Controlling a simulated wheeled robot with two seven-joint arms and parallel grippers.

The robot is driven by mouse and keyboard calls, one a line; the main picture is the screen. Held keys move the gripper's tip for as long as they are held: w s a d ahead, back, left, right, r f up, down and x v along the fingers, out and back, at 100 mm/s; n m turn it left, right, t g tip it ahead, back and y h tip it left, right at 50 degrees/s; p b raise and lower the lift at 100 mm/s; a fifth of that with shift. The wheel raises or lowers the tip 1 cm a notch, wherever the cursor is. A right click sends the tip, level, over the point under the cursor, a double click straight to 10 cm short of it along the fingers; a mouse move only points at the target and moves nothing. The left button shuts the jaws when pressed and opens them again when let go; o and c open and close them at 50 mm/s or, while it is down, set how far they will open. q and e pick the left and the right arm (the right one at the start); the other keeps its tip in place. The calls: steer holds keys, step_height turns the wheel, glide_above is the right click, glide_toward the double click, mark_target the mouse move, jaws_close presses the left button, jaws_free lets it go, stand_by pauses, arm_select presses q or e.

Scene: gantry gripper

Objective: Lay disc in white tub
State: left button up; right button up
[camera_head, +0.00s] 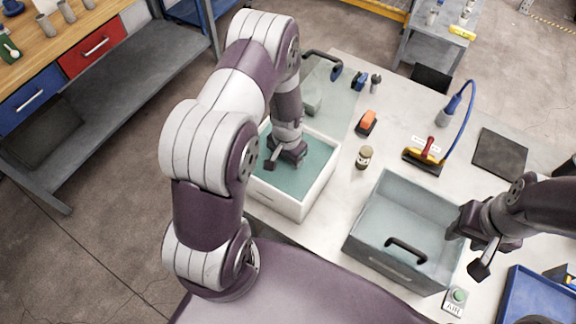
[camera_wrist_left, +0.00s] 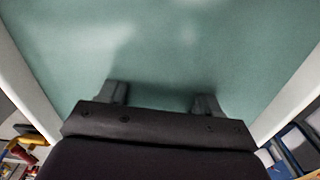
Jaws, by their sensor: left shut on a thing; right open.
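The white tub (camera_head: 276,200) with a teal floor stands on the table, and its pale walls also flank the wrist view (camera_wrist_left: 30,90). My left gripper (camera_head: 284,163) points down inside the tub, close over the teal floor. In the left wrist view its two fingers (camera_wrist_left: 160,98) are apart. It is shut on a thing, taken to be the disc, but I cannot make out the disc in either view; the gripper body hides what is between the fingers. My right gripper (camera_head: 466,248) is open at the right side of the grey bin.
The grey-blue open bin (camera_head: 362,240) with a black handle stands right of the tub. A small jar (camera_head: 364,157), an orange-topped block (camera_head: 367,122) and a red-and-yellow tool (camera_head: 425,155) lie behind.

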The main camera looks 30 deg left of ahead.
mark_target(288, 168)
arm_select(q)
steer(key=f, duration=0.4)
steer(key=shift+w+f+p, duration=0.1)
steer(key=shift+w+p, duration=0.25)
steer(key=shift+s, duration=0.25)
steer(key=shift+f, duration=0.15)
steer(key=o, duration=1.2)
steer(key=shift+w, duration=0.15)
